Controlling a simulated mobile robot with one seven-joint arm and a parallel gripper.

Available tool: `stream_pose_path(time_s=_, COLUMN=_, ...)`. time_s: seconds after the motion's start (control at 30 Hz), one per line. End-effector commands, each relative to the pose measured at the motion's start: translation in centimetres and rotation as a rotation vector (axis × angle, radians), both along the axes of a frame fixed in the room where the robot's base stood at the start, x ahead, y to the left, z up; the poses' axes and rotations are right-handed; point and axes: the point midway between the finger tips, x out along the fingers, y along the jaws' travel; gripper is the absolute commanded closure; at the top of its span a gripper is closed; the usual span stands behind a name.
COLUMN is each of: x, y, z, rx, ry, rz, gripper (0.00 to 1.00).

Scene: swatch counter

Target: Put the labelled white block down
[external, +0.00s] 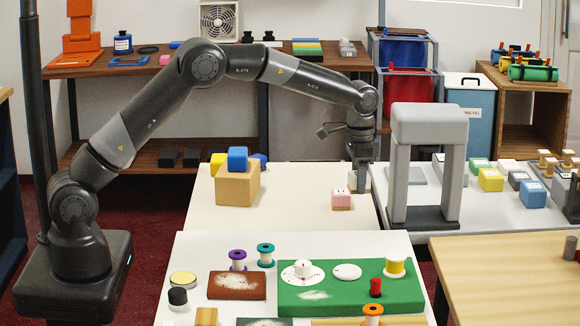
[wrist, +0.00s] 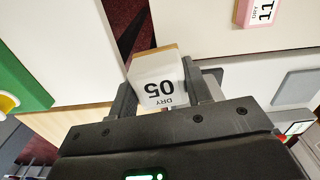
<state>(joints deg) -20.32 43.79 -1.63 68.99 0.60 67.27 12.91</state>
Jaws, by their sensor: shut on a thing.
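The white block (wrist: 158,80), labelled "DRY 05" and with a wood-coloured edge, sits between the two fingers of my gripper (wrist: 165,92) in the wrist view. My gripper is shut on it. In the external view my gripper (external: 361,176) points down near the right edge of the middle white table (external: 290,215), left of the grey arch. The block is mostly hidden behind the fingers there. I cannot tell whether it touches a surface.
A pink block (external: 341,199), labelled "DRY 11" in the wrist view (wrist: 262,12), stands close by on the left. The grey arch (external: 428,125) rises close on the right. A wooden box (external: 237,187) carries coloured blocks. The table between box and pink block is clear.

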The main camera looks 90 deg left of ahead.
Motion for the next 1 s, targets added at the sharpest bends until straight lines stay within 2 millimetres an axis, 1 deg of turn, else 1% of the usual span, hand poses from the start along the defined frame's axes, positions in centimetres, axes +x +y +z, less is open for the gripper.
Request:
stream_pose_path(time_s=0.03, x=0.3, y=2.9, z=-0.3, rx=0.000, ry=-0.001, rz=0.044, gripper=0.77)
stream_pose_path(time_s=0.07, x=0.3, y=4.5, z=-0.3, rx=-0.001, ry=0.000, rz=0.067, gripper=0.77)
stream_pose_path(time_s=0.1, x=0.3, y=6.4, z=-0.4, rx=-0.001, ry=-0.001, rz=0.098, gripper=0.77)
stream_pose_path(time_s=0.17, x=0.2, y=9.5, z=-0.5, rx=-0.001, ry=-0.001, rz=0.143, gripper=0.77)
stream_pose_path(time_s=0.2, x=-0.1, y=11.4, z=-0.7, rx=-0.001, ry=0.001, rz=0.172, gripper=0.77)
stream_pose_path(time_s=0.27, x=-0.5, y=14.4, z=-0.8, rx=0.000, ry=0.000, rz=0.216, gripper=0.77)
stream_pose_path(time_s=0.3, x=-0.9, y=16.4, z=-1.0, rx=0.001, ry=-0.001, rz=0.245, gripper=0.77)
stream_pose_path(time_s=0.37, x=-1.7, y=19.2, z=-1.2, rx=0.001, ry=0.000, rz=0.288, gripper=0.77)
stream_pose_path(time_s=0.4, x=-2.4, y=21.1, z=-1.4, rx=0.000, ry=0.002, rz=0.317, gripper=0.77)
stream_pose_path(time_s=0.47, x=-3.4, y=23.9, z=-1.6, rx=0.001, ry=0.002, rz=0.361, gripper=0.77)
stream_pose_path(time_s=0.5, x=-4.2, y=25.7, z=-1.8, rx=0.002, ry=0.001, rz=0.390, gripper=0.77)
stream_pose_path(time_s=0.57, x=-5.6, y=28.4, z=-2.1, rx=0.003, ry=0.002, rz=0.432, gripper=0.77)
stream_pose_path(time_s=0.6, x=-6.6, y=30.1, z=-2.3, rx=0.003, ry=0.003, rz=0.460, gripper=0.77)
stream_pose_path(time_s=0.67, x=-8.2, y=32.5, z=-2.6, rx=0.004, ry=0.003, rz=0.501, gripper=0.77)
stream_pose_path(time_s=0.7, x=-9.3, y=34.0, z=-2.8, rx=0.005, ry=0.003, rz=0.528, gripper=0.77)
stream_pose_path(time_s=0.8, x=-12.0, y=37.1, z=-3.3, rx=0.006, ry=0.003, rz=0.586, gripper=0.77)
stream_pose_path(time_s=0.9, x=-14.3, y=39.4, z=-3.6, rx=0.006, ry=0.005, rz=0.631, gripper=0.77)
stream_pose_path(time_s=1.0, x=-15.8, y=40.8, z=-3.9, rx=0.008, ry=0.004, rz=0.660, gripper=0.77)
